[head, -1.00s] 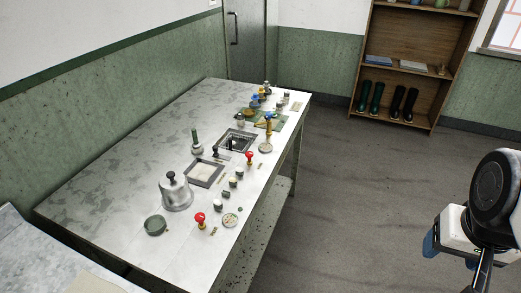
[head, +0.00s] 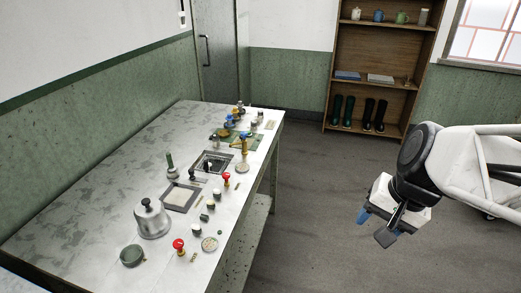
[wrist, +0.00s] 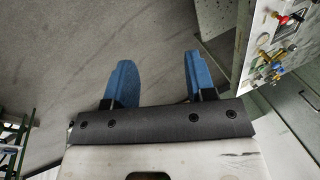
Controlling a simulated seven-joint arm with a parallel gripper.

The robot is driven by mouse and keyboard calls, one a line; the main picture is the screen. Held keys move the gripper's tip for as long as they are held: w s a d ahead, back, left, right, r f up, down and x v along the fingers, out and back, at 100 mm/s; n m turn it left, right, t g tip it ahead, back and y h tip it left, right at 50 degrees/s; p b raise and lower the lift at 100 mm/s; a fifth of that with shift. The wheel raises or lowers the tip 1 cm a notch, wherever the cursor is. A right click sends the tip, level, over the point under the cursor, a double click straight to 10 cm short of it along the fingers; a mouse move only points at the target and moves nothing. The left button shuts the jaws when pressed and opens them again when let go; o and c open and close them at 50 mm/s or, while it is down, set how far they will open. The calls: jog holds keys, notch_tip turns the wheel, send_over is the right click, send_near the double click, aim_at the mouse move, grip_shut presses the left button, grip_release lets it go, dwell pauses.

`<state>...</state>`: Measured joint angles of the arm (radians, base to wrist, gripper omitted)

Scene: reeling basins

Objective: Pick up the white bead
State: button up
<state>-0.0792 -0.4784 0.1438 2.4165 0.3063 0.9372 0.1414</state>
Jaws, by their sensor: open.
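I cannot make out a white bead for certain; it is too small to tell at this distance. A small round dish (head: 209,244) with tiny pale and coloured specks lies near the table's right edge in the head view. My gripper (head: 374,226) hangs over the floor, well to the right of the table and apart from it. In the wrist view my gripper (wrist: 158,60) shows two blue fingers spread apart, with only floor between them.
A wooden shelf (head: 375,105) with boots stands behind. Floor between gripper and table is clear.

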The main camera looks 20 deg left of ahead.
jog(key=w+a+f+m+g+y, duration=0.1)
jog(key=w+a+f+m+y, duration=0.2)
jog(key=w+a, duration=0.5)
jog(key=w+a+f+m+g+y, duration=0.1)
jog(key=w+a+f+m+y, duration=0.4)
jog(key=a, duration=0.6)
jog(key=w+a+f+m, duration=0.3)
jog(key=w+a+f, duration=0.3)
jog(key=a, duration=0.4)
jog(key=m+y, duration=0.1)
jog(key=m, duration=0.3)
send_near(222, 198)
jog(key=r, duration=0.1)
jog(key=a+r, duration=0.1)
jog(key=r, duration=0.1)
jog(key=shift+s+a+t, duration=0.2)
jog(key=shift+s+t, duration=0.1)
jog(key=shift+w+a+f, duration=0.1)
jog(key=shift+a+f, duration=0.15)
jog(key=shift+a, duration=0.05)
jog(key=shift+x, duration=1.25)
jog(key=shift+x, duration=2.6)
